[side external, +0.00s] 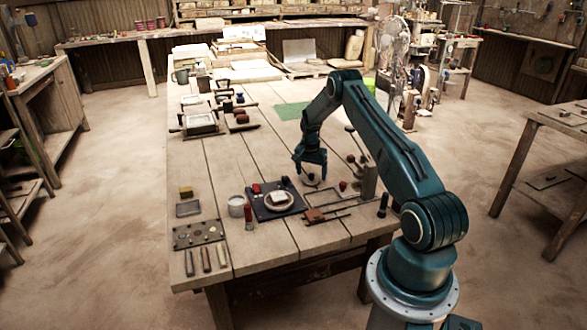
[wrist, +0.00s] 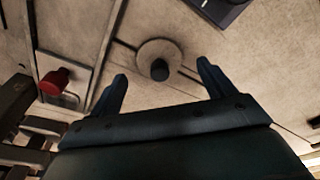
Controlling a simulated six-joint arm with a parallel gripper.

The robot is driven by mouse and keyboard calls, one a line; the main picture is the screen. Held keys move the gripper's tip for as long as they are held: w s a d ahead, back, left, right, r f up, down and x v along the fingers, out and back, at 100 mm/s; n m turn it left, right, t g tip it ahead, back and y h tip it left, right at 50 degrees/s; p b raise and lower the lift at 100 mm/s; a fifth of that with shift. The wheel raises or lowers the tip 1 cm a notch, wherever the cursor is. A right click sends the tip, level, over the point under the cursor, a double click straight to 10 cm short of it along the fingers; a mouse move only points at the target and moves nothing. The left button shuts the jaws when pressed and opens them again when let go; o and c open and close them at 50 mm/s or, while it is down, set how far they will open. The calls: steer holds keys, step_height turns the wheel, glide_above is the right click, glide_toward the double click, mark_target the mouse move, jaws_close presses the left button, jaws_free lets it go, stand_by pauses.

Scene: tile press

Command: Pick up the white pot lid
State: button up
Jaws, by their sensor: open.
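The pot lid (wrist: 157,49) is a pale, round, flat disc with a dark knob (wrist: 160,70) in its middle. In the wrist view it lies flat on the table beyond my gripper (wrist: 161,72), with the knob between the two fingertips in the picture. My gripper is open and empty, its fingers spread to either side. In the side view my gripper (side external: 310,170) points down over the table, and the lid (side external: 311,183) shows small just below it. I cannot tell the exact gap between fingertips and lid.
A dark plate (side external: 262,212) holding a pale ring and white block lies left of my gripper in the side view. A red-handled tool (side external: 315,215) lies nearer the camera. In the wrist view a red knob (wrist: 55,81) stands at the left.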

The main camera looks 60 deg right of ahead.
steer(key=shift+d+f, duration=0.15)
steer(key=shift+f, duration=0.8)
steer(key=c, duration=1.1)
